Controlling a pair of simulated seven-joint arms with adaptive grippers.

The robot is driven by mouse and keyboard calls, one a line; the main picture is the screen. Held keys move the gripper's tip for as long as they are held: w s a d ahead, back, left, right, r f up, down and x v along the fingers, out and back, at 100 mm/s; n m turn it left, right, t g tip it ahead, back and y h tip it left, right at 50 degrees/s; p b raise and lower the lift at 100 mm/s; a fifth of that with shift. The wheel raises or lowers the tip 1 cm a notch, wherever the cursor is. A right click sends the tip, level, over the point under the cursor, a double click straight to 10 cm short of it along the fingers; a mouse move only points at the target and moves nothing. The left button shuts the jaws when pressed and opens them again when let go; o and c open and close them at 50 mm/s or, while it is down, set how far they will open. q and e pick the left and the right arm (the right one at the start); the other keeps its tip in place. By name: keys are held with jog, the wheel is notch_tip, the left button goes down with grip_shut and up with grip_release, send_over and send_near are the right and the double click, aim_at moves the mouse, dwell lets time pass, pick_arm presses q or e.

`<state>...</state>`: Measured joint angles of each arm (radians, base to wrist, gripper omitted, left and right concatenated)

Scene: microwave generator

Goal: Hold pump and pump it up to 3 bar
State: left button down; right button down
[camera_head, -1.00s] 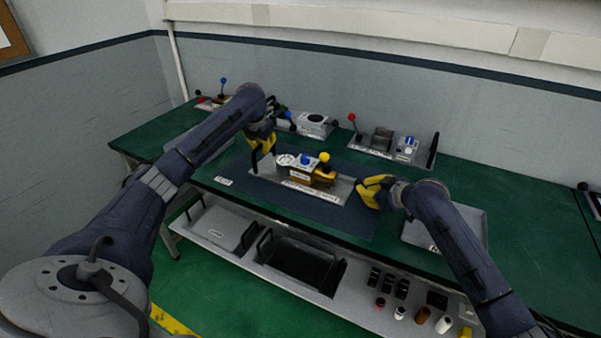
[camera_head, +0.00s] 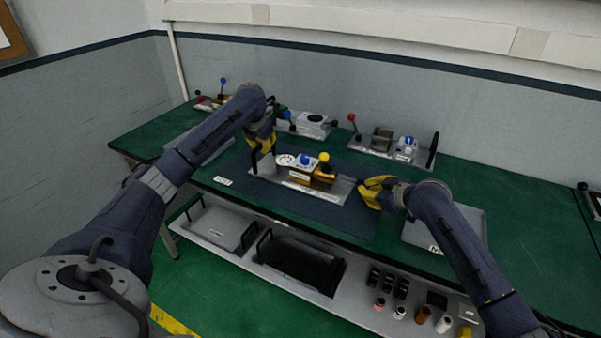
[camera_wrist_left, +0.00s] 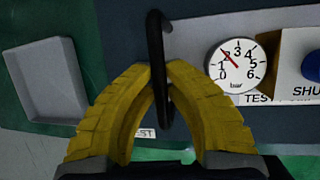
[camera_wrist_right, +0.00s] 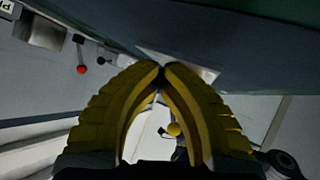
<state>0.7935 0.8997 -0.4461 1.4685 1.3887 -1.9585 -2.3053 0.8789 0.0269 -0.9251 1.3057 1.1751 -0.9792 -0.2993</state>
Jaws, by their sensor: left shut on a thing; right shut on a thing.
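The test pump stands on a grey base plate (camera_head: 335,195) on the blue mat. It has a round white gauge (camera_wrist_left: 236,66), a blue shut-off knob (camera_head: 305,160) and a yellow ball knob (camera_head: 324,157). In the left wrist view the red needle points near the 2 on the bar scale. My left gripper (camera_head: 262,148) is shut on the upright black handle (camera_wrist_left: 156,55) at the plate's left end. My right gripper (camera_head: 362,187) is shut at the pump's right end, on the pump handle; its fingers mostly hide the grip. A thin rod shows between pump and fingers.
Behind the mat are a grey device (camera_head: 314,124) and a plate with a red-knobbed lever (camera_head: 353,124). A grey tray (camera_head: 470,222) lies right of my right gripper. The lower shelf (camera_head: 225,237) holds bins and several small parts. The mat's front is clear.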

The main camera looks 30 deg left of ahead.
aim_at(349, 194)
pick_arm(q)
jog(key=shift+d, duration=0.1)
pick_arm(e)
jog(key=shift+s+a, duration=0.1)
jog(key=shift+a, duration=1.15)
jog(key=shift+s+a, duration=0.1)
jog(key=shift+a, duration=0.75)
jog(key=shift+s+a, duration=0.1)
jog(key=shift+a, duration=0.55)
pick_arm(q)
jog(key=shift+f, duration=0.1)
pick_arm(e)
jog(key=shift+w+d, duration=0.15)
jog(key=shift+d, duration=1.4)
jog(key=shift+w+d, duration=0.15)
jog(key=shift+d, duration=1.35)
